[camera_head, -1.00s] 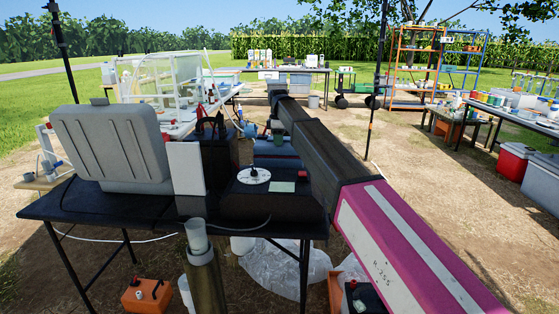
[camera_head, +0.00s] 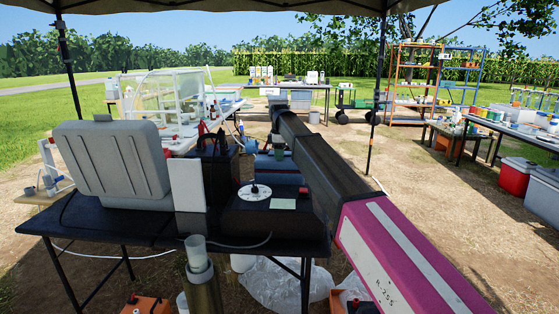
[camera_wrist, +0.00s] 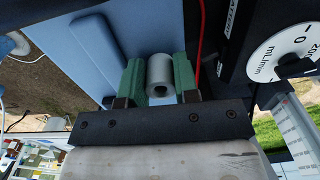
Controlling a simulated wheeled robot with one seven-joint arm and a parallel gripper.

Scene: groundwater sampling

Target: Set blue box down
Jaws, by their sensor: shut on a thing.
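The blue box (camera_wrist: 130,35) fills the upper left of the wrist view as a light-blue face with a raised edge. In the head view, part of it (camera_head: 272,163) shows behind the dark pump unit, largely hidden. My gripper (camera_wrist: 159,80) has green fingers closed around a grey cylinder (camera_wrist: 160,75) with a hole in its end. This cylinder lies against the blue face and looks like the box's handle. I cannot tell whether the box's underside touches anything.
The pump unit with a white dial (camera_head: 254,192) stands close beside the box on the black table (camera_head: 110,222). A grey case (camera_head: 112,160) and a white panel (camera_head: 187,185) share that table. A red cable (camera_wrist: 199,45) runs close to my fingers.

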